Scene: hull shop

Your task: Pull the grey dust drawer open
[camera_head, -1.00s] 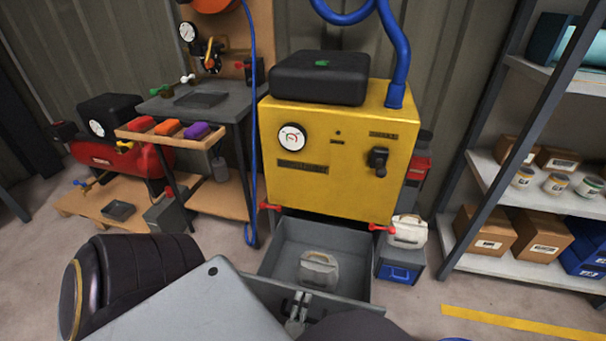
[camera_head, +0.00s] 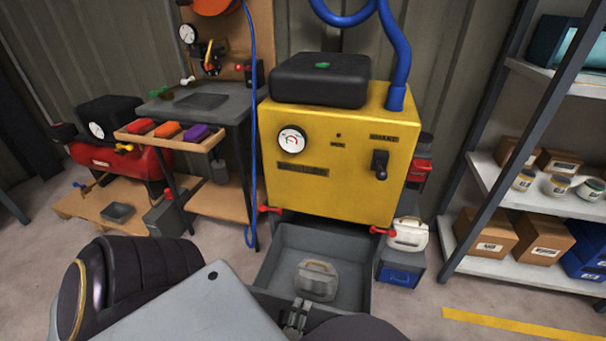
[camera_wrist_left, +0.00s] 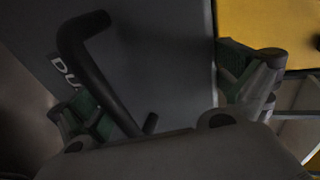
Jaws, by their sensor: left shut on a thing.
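The grey dust drawer (camera_head: 347,272) stands well out from under the yellow machine (camera_head: 340,160), with its inside visible from above. A pale filter-like block with a handle (camera_head: 317,281) lies in it. My left gripper (camera_head: 294,318) is at the drawer's front, at the bottom of the head view. In the left wrist view, the dark bar handle (camera_wrist_left: 92,80) crosses the grey drawer front (camera_wrist_left: 165,60) beside the gripper's fingers. The gripper is shut on this handle, though the contact itself is partly hidden. My right gripper is not in view.
Red clamps (camera_head: 382,232) sit at the machine's lower corners. A grey-blue box (camera_head: 400,270) with a white can (camera_head: 408,235) stands right of the drawer. A workbench (camera_head: 205,105) is at left, a shelf rack (camera_head: 500,190) at right.

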